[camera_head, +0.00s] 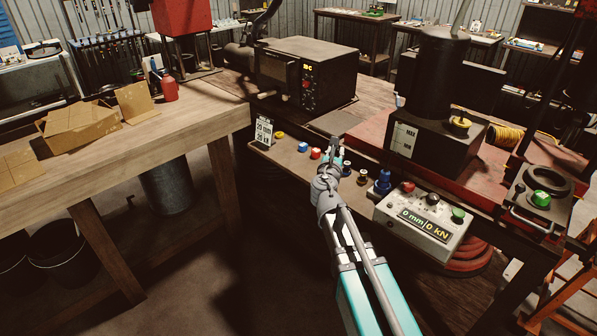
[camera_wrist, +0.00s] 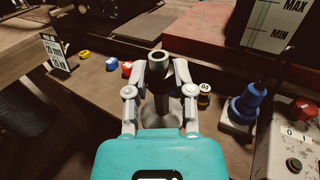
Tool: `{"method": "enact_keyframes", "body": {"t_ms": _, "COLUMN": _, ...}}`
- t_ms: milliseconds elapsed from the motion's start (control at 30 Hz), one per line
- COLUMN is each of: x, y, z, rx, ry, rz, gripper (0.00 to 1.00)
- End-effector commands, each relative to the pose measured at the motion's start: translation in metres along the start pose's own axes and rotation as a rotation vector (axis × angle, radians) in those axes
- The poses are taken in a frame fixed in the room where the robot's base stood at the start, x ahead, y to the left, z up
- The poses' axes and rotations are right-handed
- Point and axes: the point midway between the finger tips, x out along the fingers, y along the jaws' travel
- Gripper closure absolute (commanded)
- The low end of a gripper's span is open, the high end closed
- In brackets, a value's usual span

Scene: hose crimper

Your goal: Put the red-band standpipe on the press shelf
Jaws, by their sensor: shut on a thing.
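My gripper (camera_wrist: 161,77) is shut on an upright dark pipe with a pale hollow top rim (camera_wrist: 160,57), seen in the wrist view. A grey flared part shows below it between the fingers. No red band shows on this pipe, so I cannot tell that it is the red-band standpipe. The fingers hide part of its body. The brown press shelf (camera_wrist: 90,112) lies beneath and around it. I cannot tell whether the pipe touches the shelf. In the head view my gripper (camera_head: 334,152) is over the shelf (camera_head: 283,157), and the pipe is mostly hidden.
Yellow (camera_wrist: 84,54), blue (camera_wrist: 111,63) and red (camera_wrist: 127,68) small pieces sit left of my gripper. A sign (camera_head: 263,131) stands at the shelf's left end.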

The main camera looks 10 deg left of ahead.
Motion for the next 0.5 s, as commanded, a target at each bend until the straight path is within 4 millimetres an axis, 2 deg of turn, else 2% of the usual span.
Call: {"method": "enact_keyframes", "body": {"t_ms": 500, "x": 0.0060, "y": 0.0023, "z": -0.0039, "rx": 0.000, "ry": 0.000, "rz": -0.003, "gripper": 1.00}}
